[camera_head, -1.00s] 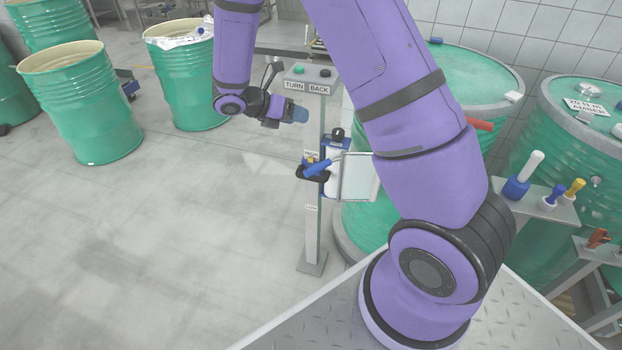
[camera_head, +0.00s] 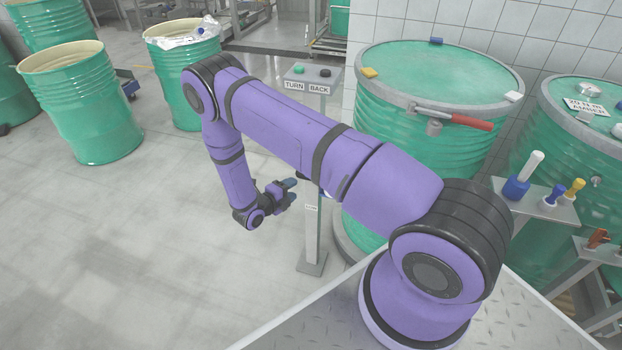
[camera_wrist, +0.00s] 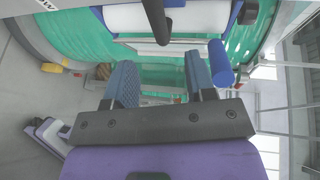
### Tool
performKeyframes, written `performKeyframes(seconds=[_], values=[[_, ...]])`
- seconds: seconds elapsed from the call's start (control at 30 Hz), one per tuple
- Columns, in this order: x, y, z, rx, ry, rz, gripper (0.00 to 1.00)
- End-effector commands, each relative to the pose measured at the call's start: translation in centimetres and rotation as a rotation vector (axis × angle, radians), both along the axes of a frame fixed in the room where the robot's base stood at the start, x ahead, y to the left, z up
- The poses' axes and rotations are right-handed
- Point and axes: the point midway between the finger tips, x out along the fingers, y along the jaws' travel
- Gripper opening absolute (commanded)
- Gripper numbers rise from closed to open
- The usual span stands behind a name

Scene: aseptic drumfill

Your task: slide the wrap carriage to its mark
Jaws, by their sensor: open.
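The wrap carriage shows in the wrist view as a white film roll (camera_wrist: 198,18) between blue end pieces. A blue cylindrical grip (camera_wrist: 220,62) hangs at its right. My gripper (camera_wrist: 160,80) is open with nothing between its blue fingers, and the grip is just right of the right finger; I cannot tell whether they touch. In the head view my gripper (camera_head: 290,190) is beside the grey post (camera_head: 312,235), low down. My arm hides nearly all of the carriage there. A small label (camera_head: 311,207) shows on the post; its text is too small to read surely.
A large green drum (camera_head: 440,70) with a red-handled lever (camera_head: 455,119) stands behind my arm. Tools stand on a small rack (camera_head: 545,205) at right. Open green drums (camera_head: 90,115) stand at left; the floor between is clear.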

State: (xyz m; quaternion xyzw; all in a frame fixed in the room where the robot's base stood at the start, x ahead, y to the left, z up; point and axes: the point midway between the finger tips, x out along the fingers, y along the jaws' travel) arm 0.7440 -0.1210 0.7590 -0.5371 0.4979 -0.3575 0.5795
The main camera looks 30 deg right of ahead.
Motion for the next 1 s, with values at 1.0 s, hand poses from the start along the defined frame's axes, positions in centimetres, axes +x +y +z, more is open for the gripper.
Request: performKeyframes(seconds=[1.0], values=[[2.7, -10.2, -2.3, -0.004, 0.008, 0.007, 0.51]])
